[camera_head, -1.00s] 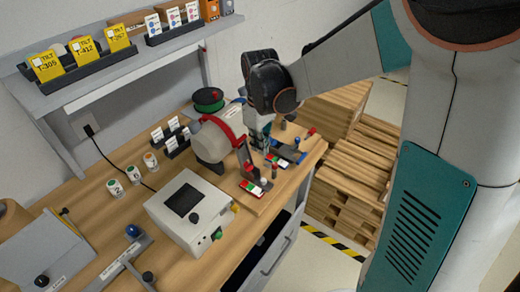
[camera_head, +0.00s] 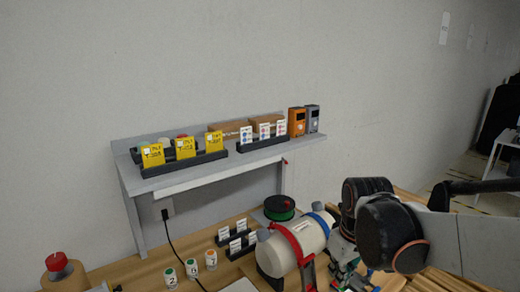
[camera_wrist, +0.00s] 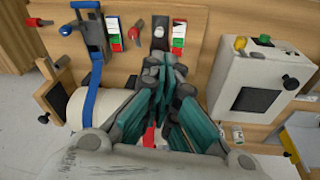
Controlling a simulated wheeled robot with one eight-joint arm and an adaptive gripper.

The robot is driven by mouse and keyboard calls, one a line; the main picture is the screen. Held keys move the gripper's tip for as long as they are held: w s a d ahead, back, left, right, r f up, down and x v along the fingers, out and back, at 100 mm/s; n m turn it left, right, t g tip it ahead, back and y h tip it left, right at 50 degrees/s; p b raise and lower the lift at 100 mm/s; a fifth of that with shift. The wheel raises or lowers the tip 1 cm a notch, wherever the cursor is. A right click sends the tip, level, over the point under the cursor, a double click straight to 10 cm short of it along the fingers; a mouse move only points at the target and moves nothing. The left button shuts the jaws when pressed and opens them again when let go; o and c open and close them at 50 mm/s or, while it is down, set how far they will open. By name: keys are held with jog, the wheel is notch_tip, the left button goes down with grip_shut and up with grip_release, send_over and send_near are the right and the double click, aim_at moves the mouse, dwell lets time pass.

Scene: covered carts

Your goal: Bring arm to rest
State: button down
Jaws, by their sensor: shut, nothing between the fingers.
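My arm (camera_head: 390,225) reaches in from the right of the head view, low over the workbench. Its dark wrist joint is beside a white cylinder (camera_head: 308,238) with red and blue bands. My gripper (camera_wrist: 170,88) shows in the wrist view with its teal-faced fingers shut and nothing held between them. It points down over the bench board, between the white cylinder (camera_wrist: 98,110) on the left and a white box with a dark screen (camera_wrist: 250,85) on the right. In the head view the fingers are mostly hidden behind the cylinder and wrist.
A grey shelf (camera_head: 220,169) holds yellow cards, white cards and small boxes above the bench. A blue clamp-like fixture (camera_wrist: 93,38) stands near my gripper.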

jog(key=s+d+m+t+b, duration=0.1)
jog(key=s+m+t+b, duration=0.2)
jog(key=s, duration=0.9)
jog(key=shift+r+m+t, duration=0.25)
jog(key=shift+m+t, duration=0.65)
jog(key=shift+r, duration=0.1)
dwell(0.5)
